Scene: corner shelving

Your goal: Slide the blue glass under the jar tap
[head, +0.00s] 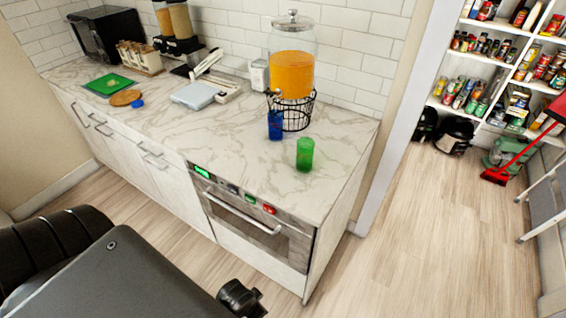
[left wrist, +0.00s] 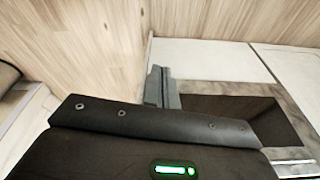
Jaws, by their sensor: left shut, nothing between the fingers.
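The blue glass (head: 275,125) stands upright on the marble counter in the head view, just in front of the left side of the black wire stand (head: 299,119). The jar (head: 291,72) of orange drink sits in that stand. Its small tap (head: 274,92) appears at the lower left front, above the blue glass in the picture; I cannot tell whether the glass is directly below it. My left gripper (left wrist: 163,87) shows in the left wrist view, shut and empty, low by the cabinet fronts and away from the glass. My right gripper is not in view.
A green glass (head: 305,154) stands in front and to the right of the blue one. A white scale (head: 193,96), a green board (head: 108,84) and a spice rack (head: 139,58) are further left. The oven (head: 250,220) is below the counter. The front middle of the counter is clear.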

